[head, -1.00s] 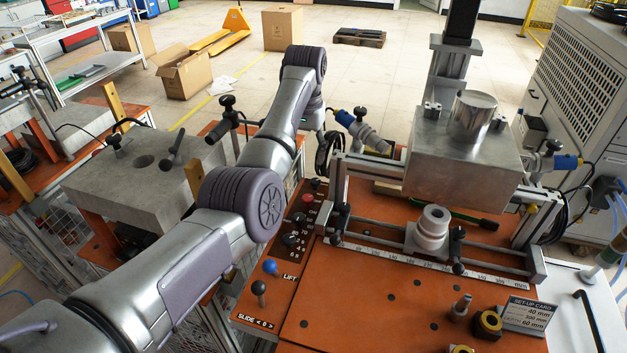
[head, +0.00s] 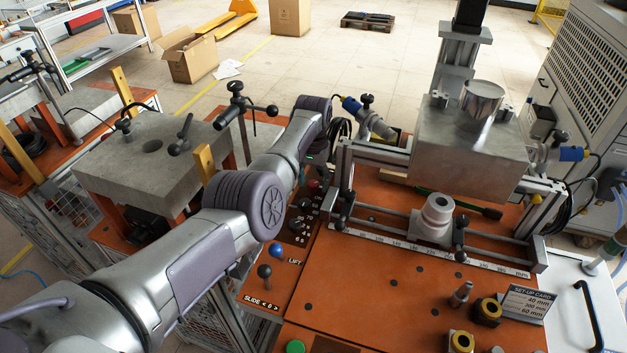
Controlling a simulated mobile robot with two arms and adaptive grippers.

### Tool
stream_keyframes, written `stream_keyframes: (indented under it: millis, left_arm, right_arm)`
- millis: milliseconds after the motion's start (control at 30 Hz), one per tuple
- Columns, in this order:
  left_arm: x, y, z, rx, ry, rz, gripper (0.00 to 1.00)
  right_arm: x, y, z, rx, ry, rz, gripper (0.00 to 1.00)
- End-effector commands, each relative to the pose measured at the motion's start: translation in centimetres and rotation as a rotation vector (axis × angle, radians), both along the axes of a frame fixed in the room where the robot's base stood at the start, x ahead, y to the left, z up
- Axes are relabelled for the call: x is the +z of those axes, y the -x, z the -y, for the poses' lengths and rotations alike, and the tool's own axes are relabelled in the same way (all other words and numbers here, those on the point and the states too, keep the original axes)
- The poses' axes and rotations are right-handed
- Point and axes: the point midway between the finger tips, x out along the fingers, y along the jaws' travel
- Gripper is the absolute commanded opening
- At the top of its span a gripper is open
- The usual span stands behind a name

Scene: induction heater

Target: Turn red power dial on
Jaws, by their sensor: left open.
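The red dial (head: 315,185) is on the orange control panel, at the far end of a column of black dials (head: 303,205). It shows small and is partly covered. My left arm reaches in from the left and bends down at its far end beside the panel. My left gripper (head: 311,174) is open, close above the red dial. My right gripper is not in view.
A blue-knobbed lift lever (head: 276,251) and a black-knobbed slide lever (head: 264,271) stand nearer on the panel. The heater's metal block (head: 465,150) and slide rail (head: 430,255) are to the right. A grey slab (head: 150,165) on a bench is to the left.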

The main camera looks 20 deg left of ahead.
Motion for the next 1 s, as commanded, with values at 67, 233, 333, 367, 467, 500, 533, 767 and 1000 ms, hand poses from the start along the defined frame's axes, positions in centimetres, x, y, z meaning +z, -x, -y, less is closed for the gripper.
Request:
stream_keyframes:
  millis: [67,233,333,367,467,500,533,767,1000]
  left_arm:
    - [-0.02,-0.02,-0.01,0.000,0.000,0.001,0.58]
    - [0.01,-0.02,-0.01,0.000,0.000,0.001,0.54]
    - [0.02,-0.02,-0.01,0.000,0.000,0.001,0.38]
    - [0.02,-0.02,0.00,0.000,0.000,0.001,0.33]
    - [0.03,-0.02,0.00,0.000,0.000,0.001,0.16]
    - [0.03,-0.02,0.00,0.000,0.000,0.001,0.09]
    - [0.03,-0.02,0.00,0.000,0.000,0.001,0.04]
    - [0.06,-0.03,-0.01,-0.011,0.000,0.001,0.00]
    - [0.14,-0.07,-0.01,-0.099,0.000,0.002,0.00]
  right_arm:
    - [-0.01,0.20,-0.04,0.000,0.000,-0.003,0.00]
    - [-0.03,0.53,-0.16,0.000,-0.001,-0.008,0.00]
    - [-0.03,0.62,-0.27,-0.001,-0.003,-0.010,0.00]
    - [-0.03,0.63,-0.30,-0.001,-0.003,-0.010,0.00]
    - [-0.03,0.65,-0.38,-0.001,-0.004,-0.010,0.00]
    - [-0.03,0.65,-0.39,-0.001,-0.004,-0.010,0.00]
    - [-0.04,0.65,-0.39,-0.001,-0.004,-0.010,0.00]
    - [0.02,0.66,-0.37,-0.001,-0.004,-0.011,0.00]
    - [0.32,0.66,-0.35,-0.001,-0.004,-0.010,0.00]
